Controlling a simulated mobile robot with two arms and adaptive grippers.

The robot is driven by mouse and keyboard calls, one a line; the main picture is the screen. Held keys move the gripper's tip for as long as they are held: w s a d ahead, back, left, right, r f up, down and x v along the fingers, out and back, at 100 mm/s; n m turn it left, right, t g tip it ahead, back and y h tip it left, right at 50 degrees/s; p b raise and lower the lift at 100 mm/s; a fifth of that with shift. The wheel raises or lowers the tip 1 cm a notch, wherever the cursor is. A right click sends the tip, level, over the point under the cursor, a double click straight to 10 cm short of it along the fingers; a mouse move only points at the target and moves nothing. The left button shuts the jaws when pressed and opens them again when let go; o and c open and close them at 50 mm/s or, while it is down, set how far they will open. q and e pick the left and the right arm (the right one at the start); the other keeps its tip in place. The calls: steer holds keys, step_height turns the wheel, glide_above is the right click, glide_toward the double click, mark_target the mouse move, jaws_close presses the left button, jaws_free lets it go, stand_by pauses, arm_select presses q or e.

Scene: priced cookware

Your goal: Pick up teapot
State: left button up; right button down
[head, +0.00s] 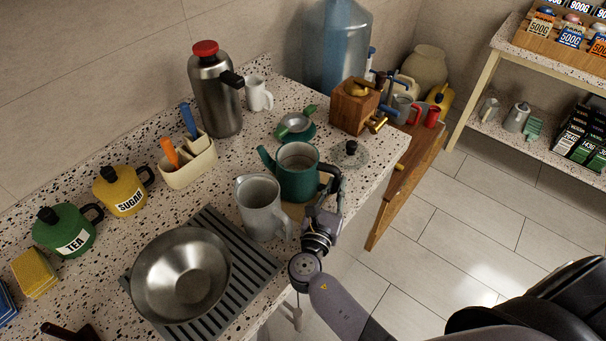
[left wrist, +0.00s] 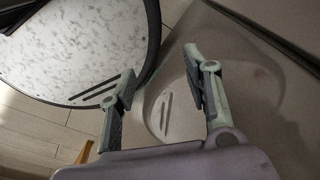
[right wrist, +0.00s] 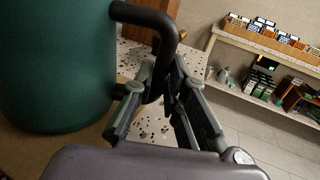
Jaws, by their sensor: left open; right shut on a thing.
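My right gripper (head: 325,198) is at the handle. In the right wrist view the fingers (right wrist: 160,95) are shut around the black handle (right wrist: 168,45), beside the green body (right wrist: 55,70).
A grey pitcher (head: 260,208) stands close in front of the teapot. A steel bowl (head: 182,274) sits on a slatted mat (head: 262,268). The counter's right edge is near the teapot.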

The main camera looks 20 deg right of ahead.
steer(key=shift+r, duration=0.25)
step_height(320, 180, up, 20)
steer(key=p, duration=0.1)
steer(key=shift+f, duration=0.2)
stand_by(1.1)
stand_by(0.6)
